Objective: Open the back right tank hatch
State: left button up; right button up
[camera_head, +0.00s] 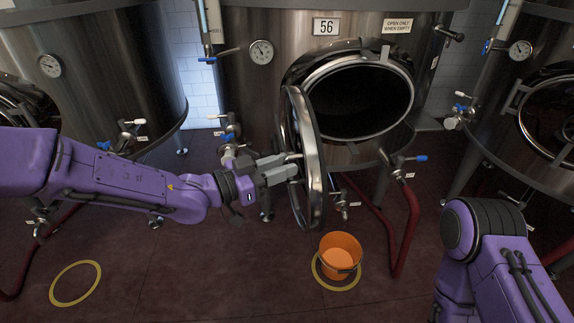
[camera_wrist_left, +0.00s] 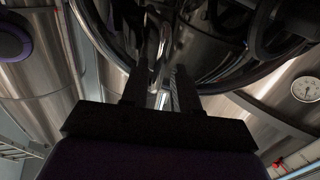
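The tank marked 56 (camera_head: 245,100) stands in the middle of the head view. Its round hatch opening (camera_head: 365,98) is dark and uncovered. The hatch door (camera_head: 316,165) is swung out toward me, nearly edge-on, on the left of the opening. My left gripper (camera_head: 292,168) is at the outer face of this door, by its handle. In the left wrist view, the two fingers (camera_wrist_left: 161,85) stand apart with a shiny metal part between them, below the door (camera_wrist_left: 215,50). I cannot tell whether they press on it. The right arm shows at lower right, its gripper out of view.
An orange bucket (camera_head: 340,256) stands on a yellow floor ring below the hatch. Red hoses (camera_head: 410,230) and a blue-handled valve (camera_head: 402,162) are to its right. Other tanks stand left (camera_head: 95,70) and right (camera_head: 530,75). An empty yellow ring (camera_head: 76,283) lies on open floor at left.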

pick_arm(q)
jog(key=b+v, duration=0.1)
jog(key=v, duration=0.8)
jog(key=shift+a, duration=0.25)
jog(key=shift+s, duration=0.1)
jog(key=w+a+f+n+t+y, duration=0.45)
jog(key=a+f+n+y, duration=0.4)
jog(key=n, duration=0.45)
jog(key=s+a+f+n+g+y, duration=0.1)
jog(key=s+a+f+n+y, duration=0.15)
jog(key=f, duration=0.45)
jog(key=s+a+f+n+g+y, duration=0.1)
jog(key=s+f+n+g+y, duration=0.15)
jog(key=f, duration=0.55)
jog(key=s+a+f+g+y, duration=0.2)
jog(key=s+f+g, duration=0.1)
jog(key=s+f, duration=0.6)
jog(key=s+a+f+g+y, duration=0.3)
jog(key=s+f, duration=0.6)
jog(key=s, duration=0.9)
jog(key=shift+a+g, duration=0.3)
jog(key=shift+g, duration=0.5)
